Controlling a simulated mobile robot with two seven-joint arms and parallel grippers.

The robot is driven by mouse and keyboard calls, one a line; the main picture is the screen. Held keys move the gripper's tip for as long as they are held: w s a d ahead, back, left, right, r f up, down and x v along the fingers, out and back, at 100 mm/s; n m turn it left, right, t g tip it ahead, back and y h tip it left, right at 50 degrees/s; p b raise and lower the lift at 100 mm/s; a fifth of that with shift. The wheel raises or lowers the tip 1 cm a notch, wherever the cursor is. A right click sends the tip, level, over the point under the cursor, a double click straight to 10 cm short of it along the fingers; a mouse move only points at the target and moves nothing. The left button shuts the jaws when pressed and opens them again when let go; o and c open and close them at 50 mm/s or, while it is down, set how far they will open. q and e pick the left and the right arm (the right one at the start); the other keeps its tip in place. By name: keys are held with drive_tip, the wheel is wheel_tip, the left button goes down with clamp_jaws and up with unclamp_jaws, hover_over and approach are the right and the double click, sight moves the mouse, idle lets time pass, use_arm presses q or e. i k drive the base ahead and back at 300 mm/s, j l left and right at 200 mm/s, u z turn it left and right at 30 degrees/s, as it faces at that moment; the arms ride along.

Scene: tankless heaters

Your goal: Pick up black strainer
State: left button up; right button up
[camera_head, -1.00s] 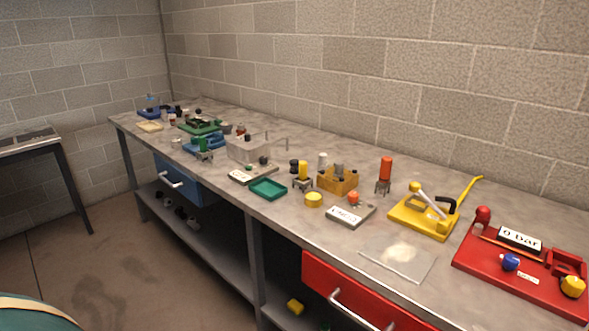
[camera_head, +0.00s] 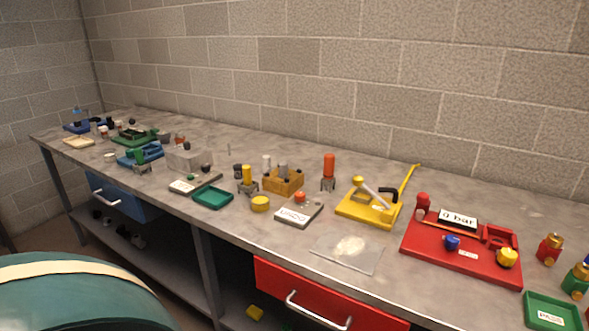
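I cannot single out a black strainer with certainty. A small black cylinder (camera_head: 238,170) stands on the workbench (camera_head: 300,235), just left of a yellow cylinder (camera_head: 247,174) on a dark stand. Several other small dark parts stand at the far left end of the bench, too small to identify. Neither of my grippers is in view.
A teal tray (camera_head: 213,198), a yellow lever tool (camera_head: 369,207) and a red panel reading "0 bar" (camera_head: 462,255) are on the bench. A clear bag (camera_head: 347,251) lies near the front edge. A red drawer (camera_head: 325,300) and blue drawer (camera_head: 122,199) are below. A block wall stands behind.

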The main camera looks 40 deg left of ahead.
sight(237, 168)
drive_tip(key=j+z, duration=0.4)
drive_tip(key=k+j+z, duration=0.15)
drive_tip(key=j+z, duration=0.25)
drive_tip(key=k+j+z, duration=0.15)
drive_tip(key=j, duration=0.25)
drive_tip(key=k+j+z, duration=0.15)
drive_tip(key=j, duration=0.2)
drive_tip(key=k+j+z, duration=0.1)
drive_tip(key=j, duration=0.25)
drive_tip(key=k+j, duration=0.15)
drive_tip(key=j, duration=0.15)
drive_tip(key=k+j+z, duration=0.1)
drive_tip(key=j, duration=0.25)
drive_tip(key=k+j, duration=0.3)
